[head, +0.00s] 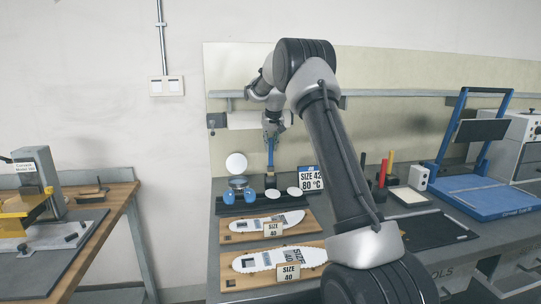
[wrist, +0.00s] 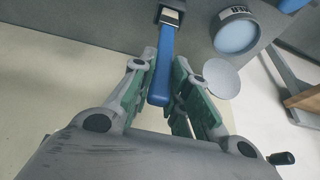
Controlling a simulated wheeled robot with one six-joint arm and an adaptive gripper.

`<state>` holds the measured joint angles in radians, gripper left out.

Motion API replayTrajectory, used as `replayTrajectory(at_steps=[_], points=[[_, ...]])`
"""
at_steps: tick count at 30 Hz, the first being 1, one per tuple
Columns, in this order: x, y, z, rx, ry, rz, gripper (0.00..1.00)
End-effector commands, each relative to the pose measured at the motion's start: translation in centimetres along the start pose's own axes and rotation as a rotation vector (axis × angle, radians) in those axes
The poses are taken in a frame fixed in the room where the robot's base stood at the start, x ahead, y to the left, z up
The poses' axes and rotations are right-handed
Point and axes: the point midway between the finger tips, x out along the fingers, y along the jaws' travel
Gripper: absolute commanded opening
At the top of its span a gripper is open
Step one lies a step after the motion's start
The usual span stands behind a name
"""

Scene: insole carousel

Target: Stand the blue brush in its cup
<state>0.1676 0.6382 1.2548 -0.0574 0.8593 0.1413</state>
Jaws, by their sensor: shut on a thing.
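The blue brush (head: 270,152) hangs upright below my gripper (head: 272,128), handle up, over the workbench. In the wrist view the blue handle (wrist: 162,70) runs between the two green-padded fingers of my gripper (wrist: 165,62), which is shut on it. A dark, square-looking part with a pale band (wrist: 172,13) is at the brush's far end. A small dark cup (head: 270,182) stands directly below the brush in the head view. I cannot tell whether the brush's lower end is inside the cup or just above it.
A round tin with pale blue contents (wrist: 236,35) and a white disc (wrist: 221,78) are close to the right of the brush in the wrist view. Insole boards (head: 233,228) lie in front.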

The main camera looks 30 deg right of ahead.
Motion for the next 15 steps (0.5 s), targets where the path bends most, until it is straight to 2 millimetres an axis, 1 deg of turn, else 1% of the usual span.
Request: replayTrajectory(at_steps=[5,10,12,15], points=[[1.1,0.0,0.5,0.0,-0.001,0.0,0.0],[3.4,0.0,1.5,0.0,-0.004,0.0,0.0],[4.2,0.0,1.6,0.0,-0.001,0.0,0.0],[4.5,0.0,1.5,0.0,0.001,0.0,0.0]])
